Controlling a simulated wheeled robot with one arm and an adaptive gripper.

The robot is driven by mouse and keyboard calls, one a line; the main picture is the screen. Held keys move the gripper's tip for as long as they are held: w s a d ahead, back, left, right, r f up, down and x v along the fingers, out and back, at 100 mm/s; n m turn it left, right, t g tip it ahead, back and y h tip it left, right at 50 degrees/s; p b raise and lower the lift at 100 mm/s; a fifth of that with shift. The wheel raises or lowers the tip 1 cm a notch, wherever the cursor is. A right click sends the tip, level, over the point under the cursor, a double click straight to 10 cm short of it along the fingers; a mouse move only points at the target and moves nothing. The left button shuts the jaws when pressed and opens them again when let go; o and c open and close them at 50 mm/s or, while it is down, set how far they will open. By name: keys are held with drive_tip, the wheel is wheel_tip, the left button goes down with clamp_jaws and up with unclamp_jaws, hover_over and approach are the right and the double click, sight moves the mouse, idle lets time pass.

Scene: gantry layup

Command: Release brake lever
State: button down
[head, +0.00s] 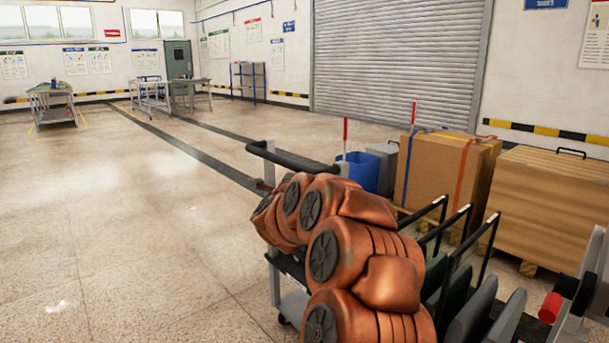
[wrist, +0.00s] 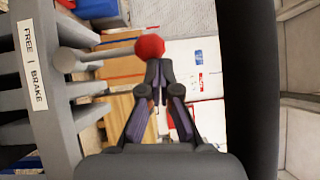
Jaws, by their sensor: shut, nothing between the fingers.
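The brake lever's red ball knob (wrist: 149,46) shows in the wrist view, just beyond the fingertips of my gripper (wrist: 156,74). The fingers are drawn together at the tips, with nothing held between them. The knob overlaps the tips in this view; I cannot tell whether they touch. A white label (wrist: 33,65) reading FREE and BRAKE is on a grey upright at the left. A grey round bar (wrist: 68,60) sticks out beside it. In the head view a red part (head: 550,308) shows at the lower right by a grey post.
A strapped cardboard box (head: 440,170) and a wooden crate (head: 548,205) stand at the right, in front of a roller shutter (head: 400,60). A blue bin (head: 360,171) is beside the box. The floor (head: 100,220) at the left is clear, with workbenches far back.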

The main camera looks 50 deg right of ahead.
drive_tip(key=v, duration=1.2)
idle(0.7)
